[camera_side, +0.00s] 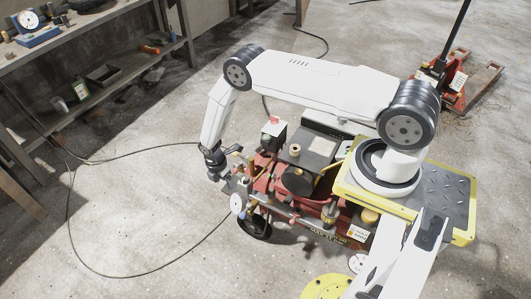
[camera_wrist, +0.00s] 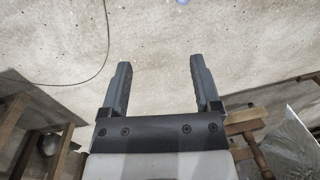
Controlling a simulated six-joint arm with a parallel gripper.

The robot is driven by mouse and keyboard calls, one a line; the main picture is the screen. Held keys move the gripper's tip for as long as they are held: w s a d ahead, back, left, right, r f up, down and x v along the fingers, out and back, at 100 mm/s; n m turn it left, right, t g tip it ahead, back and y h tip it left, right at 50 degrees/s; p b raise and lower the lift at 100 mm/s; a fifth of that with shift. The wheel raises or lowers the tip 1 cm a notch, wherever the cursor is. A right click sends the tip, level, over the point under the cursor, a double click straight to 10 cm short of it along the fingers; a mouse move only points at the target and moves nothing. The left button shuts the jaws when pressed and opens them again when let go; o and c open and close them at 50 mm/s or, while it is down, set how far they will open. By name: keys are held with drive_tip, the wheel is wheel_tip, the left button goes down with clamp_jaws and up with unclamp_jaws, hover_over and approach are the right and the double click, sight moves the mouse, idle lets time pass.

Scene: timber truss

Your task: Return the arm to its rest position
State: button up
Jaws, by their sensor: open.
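My gripper (camera_wrist: 161,72) is open in the wrist view, with two dark fingers spread apart and nothing between them. Bare concrete floor shows behind the fingers. In the side view my gripper (camera_side: 214,171) hangs low at the end of my bent white arm, beside the left end of a red machine. Its fingers are too small there to make out clearly. No timber truss can be made out in the side view.
The red machine (camera_side: 325,212) with several fittings stands close by my gripper. A shelf unit (camera_side: 110,72) with tools is at the upper left, a red pallet jack (camera_side: 480,88) at the upper right. Wooden pieces (camera_wrist: 246,116) show at right in the wrist view. A cable (camera_side: 68,215) loops over otherwise clear floor.

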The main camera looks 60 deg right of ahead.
wheel_tip(320, 180, up, 23)
drive_tip(key=a+m+t, duration=0.1)
drive_tip(key=m+t, duration=0.1)
drive_tip(key=m, duration=0.6)
drive_tip(key=s+a+r+m+t, duration=0.1)
drive_tip(key=s+r+m+t, duration=0.1)
drive_tip(key=s+r+m, duration=0.6)
drive_tip(key=s+r, duration=0.6)
drive_tip(key=s, duration=0.2)
drive_tip(key=shift+s+a+r+m, duration=0.3)
drive_tip(key=shift+s+a+m, duration=0.05)
drive_tip(key=shift+s+m, duration=0.05)
